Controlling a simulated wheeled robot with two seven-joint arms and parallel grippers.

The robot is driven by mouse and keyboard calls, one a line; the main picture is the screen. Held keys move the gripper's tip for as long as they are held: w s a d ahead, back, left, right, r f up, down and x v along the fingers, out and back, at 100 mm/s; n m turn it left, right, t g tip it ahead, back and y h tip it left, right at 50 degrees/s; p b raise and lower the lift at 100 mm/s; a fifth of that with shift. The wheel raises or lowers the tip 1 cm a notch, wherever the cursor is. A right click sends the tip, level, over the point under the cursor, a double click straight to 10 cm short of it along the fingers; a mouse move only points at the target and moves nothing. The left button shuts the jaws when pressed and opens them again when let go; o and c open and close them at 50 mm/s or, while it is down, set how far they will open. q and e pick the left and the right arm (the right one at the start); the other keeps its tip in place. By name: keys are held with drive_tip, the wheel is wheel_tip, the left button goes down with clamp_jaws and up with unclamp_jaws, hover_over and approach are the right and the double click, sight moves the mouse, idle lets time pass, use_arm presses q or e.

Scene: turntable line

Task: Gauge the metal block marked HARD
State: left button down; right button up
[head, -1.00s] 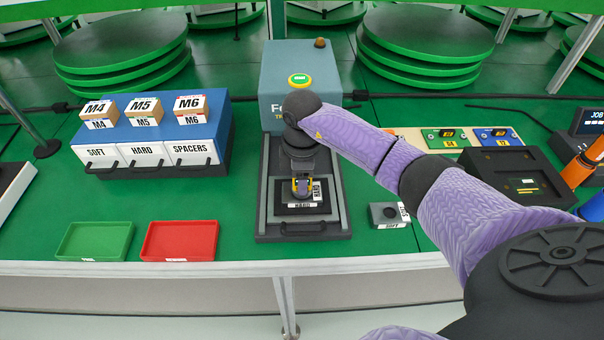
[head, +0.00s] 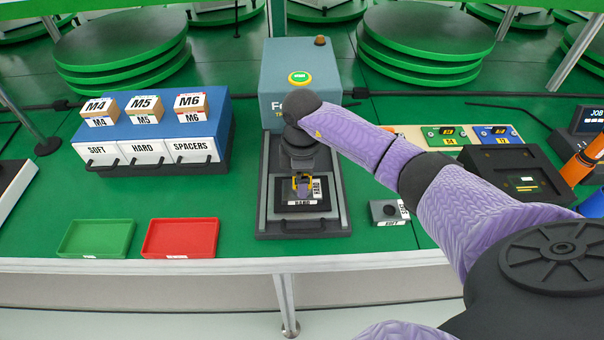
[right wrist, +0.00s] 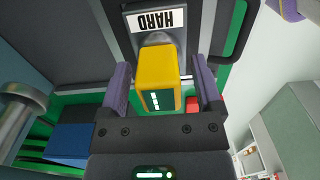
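The metal block marked HARD (head: 321,200) lies in the open dark tray (head: 265,222) in front of the blue-grey machine. Its HARD label also shows in the right wrist view (right wrist: 157,20). A yellow gauge (right wrist: 158,68) with a small lit display stands at the block, its lower end hidden. My right gripper (head: 302,184) is low over the tray. In the right wrist view its two fingers (right wrist: 163,85) are on either side of the gauge, with a gap visible on both sides. My left gripper is not in view.
The block marked SOFT (head: 378,211) sits right of the tray. The machine (head: 285,75) stands behind it. A blue drawer cabinet (head: 215,130), a green bin (head: 125,235) and a red bin (head: 208,240) are at left. A dark box (head: 520,160) is at right. Green table between is clear.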

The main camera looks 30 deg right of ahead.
wheel_tip(320, 180, up, 9)
drive_tip(key=p, duration=0.3)
drive_tip(key=shift+r, duration=0.5)
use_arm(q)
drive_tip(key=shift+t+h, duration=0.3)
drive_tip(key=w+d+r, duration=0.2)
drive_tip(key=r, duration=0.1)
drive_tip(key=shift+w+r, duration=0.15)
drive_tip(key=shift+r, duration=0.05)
